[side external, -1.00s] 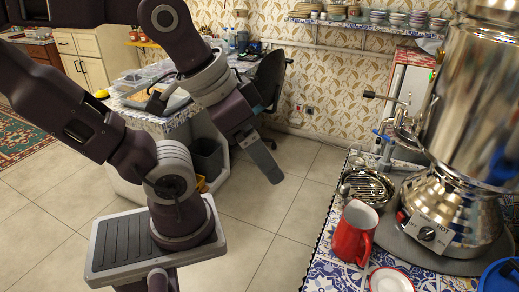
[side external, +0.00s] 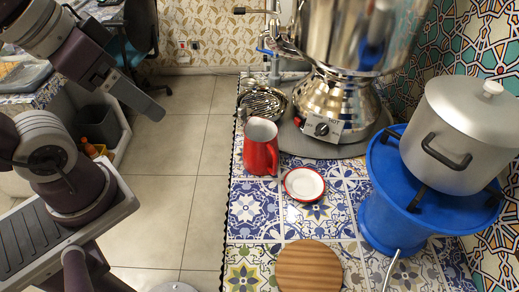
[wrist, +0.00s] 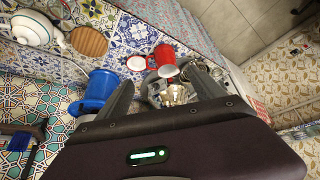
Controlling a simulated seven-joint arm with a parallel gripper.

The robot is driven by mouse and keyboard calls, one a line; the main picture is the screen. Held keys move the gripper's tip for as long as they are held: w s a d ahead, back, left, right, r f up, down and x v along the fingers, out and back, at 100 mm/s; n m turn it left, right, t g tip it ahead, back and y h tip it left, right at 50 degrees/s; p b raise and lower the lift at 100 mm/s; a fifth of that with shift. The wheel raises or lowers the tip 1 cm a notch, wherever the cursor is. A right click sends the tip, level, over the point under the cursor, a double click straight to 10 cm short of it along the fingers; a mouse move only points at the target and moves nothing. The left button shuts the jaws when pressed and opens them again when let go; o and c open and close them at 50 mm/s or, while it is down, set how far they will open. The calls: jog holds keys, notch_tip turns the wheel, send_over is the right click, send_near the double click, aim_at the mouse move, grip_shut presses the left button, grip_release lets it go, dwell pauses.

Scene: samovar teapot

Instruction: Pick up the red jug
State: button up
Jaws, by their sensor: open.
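The red jug (side external: 261,148) stands upright on the blue patterned tile counter (side external: 255,222), near its left edge. Its handle faces right and its inside is pale. The jug also shows in the wrist view (wrist: 165,56), beyond my fingers. My gripper (side external: 150,108) is left of the counter, over the floor, apart from the jug. In the wrist view my gripper (wrist: 163,92) has its two fingers spread with nothing held between them.
A white saucer with a red rim (side external: 304,184) lies right of the jug. A steel samovar (side external: 335,100) and a metal bowl (side external: 262,102) stand behind. A blue stand (side external: 385,215) bears a pot (side external: 465,130) at right. A round wooden board (side external: 308,268) lies in front.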

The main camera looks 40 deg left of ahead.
dwell(0.3)
jog(key=o, duration=0.5)
jog(key=w+d+f+n+g+h, duration=0.1)
jog(key=w+f+n+g+h, duration=0.3)
jog(key=w, duration=0.4)
jog(key=w+d+f+n+g+h, duration=0.2)
jog(key=w+f+n+h, duration=0.2)
jog(key=w+n, duration=0.3)
jog(key=n+t+h, duration=0.4)
jog(key=n+t, duration=0.2)
jog(key=n, duration=0.6)
send_near(276, 142)
jog(key=x, duration=0.4)
jog(key=f+x, duration=0.1)
jog(key=x, duration=0.1)
jog(key=shift+w+a, duration=0.25)
jog(key=shift+w, duration=0.05)
